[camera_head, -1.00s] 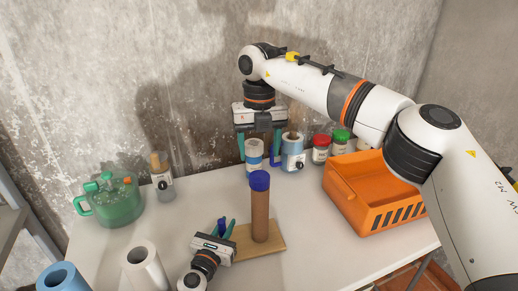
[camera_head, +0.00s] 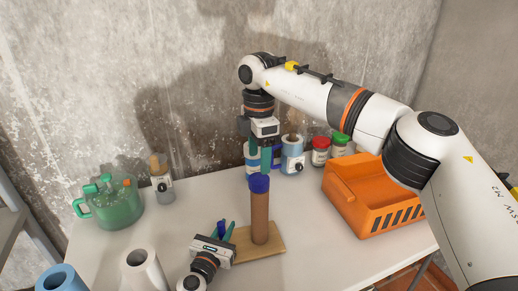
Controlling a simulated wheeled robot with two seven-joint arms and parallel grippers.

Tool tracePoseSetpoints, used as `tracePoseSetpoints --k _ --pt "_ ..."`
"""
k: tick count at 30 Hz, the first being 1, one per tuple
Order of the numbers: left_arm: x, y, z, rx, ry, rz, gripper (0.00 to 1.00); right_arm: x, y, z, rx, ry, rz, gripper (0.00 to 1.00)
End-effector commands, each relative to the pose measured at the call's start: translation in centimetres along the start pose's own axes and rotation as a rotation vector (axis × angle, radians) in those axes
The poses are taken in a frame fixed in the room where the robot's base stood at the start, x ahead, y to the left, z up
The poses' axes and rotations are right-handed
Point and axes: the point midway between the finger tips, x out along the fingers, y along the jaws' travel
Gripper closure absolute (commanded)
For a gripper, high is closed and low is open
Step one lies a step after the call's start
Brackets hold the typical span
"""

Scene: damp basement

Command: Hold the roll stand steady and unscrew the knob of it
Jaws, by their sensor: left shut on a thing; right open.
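The roll stand has a flat wooden base (camera_head: 272,245), an upright brown post (camera_head: 260,218) and a dark blue knob (camera_head: 260,184) on top. My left gripper (camera_head: 228,232) is low at the left edge of the base and shut on it; the exact contact is partly hidden. My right gripper (camera_head: 262,172) points straight down over the knob. Its jaws are open, with the fingertips close to the top of the knob. I cannot tell whether they touch it.
An orange crate (camera_head: 371,222) stands to the right. Jars with red (camera_head: 320,150) and green (camera_head: 340,144) lids and a blue-white container (camera_head: 292,158) stand behind. White (camera_head: 145,270) and blue (camera_head: 62,278) rolls are in front.

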Motion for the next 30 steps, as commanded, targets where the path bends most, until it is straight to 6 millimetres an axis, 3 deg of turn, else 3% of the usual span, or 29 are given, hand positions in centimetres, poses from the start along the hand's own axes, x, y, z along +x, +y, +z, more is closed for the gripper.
tracePoseSetpoints --k 6,12,24,30 --pt "0.0 0.0 0.0 0.000 -0.001 0.000 1.00 3.6 0.1 0.0 -0.003 -0.001 0.003 0.36" --pt "0.0 0.0 0.0 0.000 -0.001 0.000 1.00 5.9 0.0 0.0 -0.003 0.000 0.000 0.36" --pt "0.0 0.0 0.0 0.000 -0.001 0.000 1.00 6.7 0.0 0.0 -0.003 -0.001 -0.001 0.36" --pt "0.0 0.0 0.0 0.000 0.000 0.000 1.00 6.7 0.0 0.0 -0.003 -0.001 -0.002 0.69"
